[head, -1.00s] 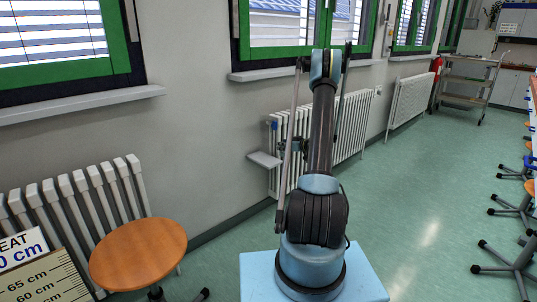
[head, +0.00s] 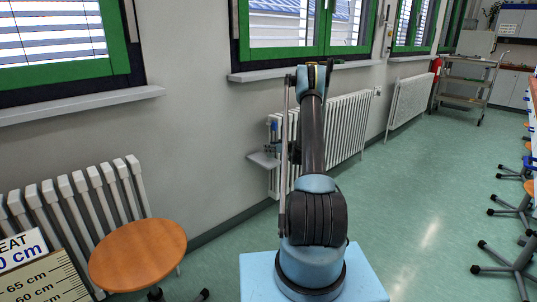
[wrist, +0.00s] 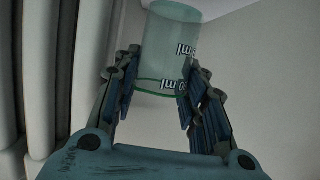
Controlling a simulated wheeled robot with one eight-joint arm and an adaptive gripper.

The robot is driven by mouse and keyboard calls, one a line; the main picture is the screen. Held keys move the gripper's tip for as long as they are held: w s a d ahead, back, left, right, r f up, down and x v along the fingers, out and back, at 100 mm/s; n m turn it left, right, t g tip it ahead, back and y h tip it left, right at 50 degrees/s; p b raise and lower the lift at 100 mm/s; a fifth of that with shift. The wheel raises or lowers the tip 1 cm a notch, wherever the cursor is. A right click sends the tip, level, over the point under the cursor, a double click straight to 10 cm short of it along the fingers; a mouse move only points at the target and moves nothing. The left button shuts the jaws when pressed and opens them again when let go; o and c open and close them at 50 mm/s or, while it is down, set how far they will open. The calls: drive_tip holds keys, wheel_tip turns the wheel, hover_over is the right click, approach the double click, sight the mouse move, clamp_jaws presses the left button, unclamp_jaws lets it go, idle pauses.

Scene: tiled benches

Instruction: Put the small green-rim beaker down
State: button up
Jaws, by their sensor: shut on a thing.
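The small green-rim beaker (wrist: 168,28) is clear greenish glass with white volume marks and a green rim on the end towards me. It stands between the two fingers of my gripper (wrist: 163,68) in the wrist view, and the fingers are closed on its sides. Its far end meets the top of the picture near a pale surface; I cannot tell whether they touch. In the head view my arm hides the gripper, and I cannot make out the beaker there.
A small grey ledge (head: 264,160) juts out beside the white radiator (head: 345,130). The window sill (head: 300,72) runs above it. An orange stool (head: 138,255) stands at left by another radiator (head: 75,210). Green floor (head: 425,190) is open at right.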

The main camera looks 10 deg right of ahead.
wheel_tip(320, 180, down, 2)
drive_tip(key=shift+f, duration=0.2)
drive_tip(key=shift+w+a+f, duration=0.1)
drive_tip(key=shift+w+f, duration=0.05)
drive_tip(key=shift+f, duration=0.05)
drive_tip(key=shift+f, duration=0.1)
drive_tip(key=o, duration=0.9)
drive_tip(key=shift+c, duration=0.2)
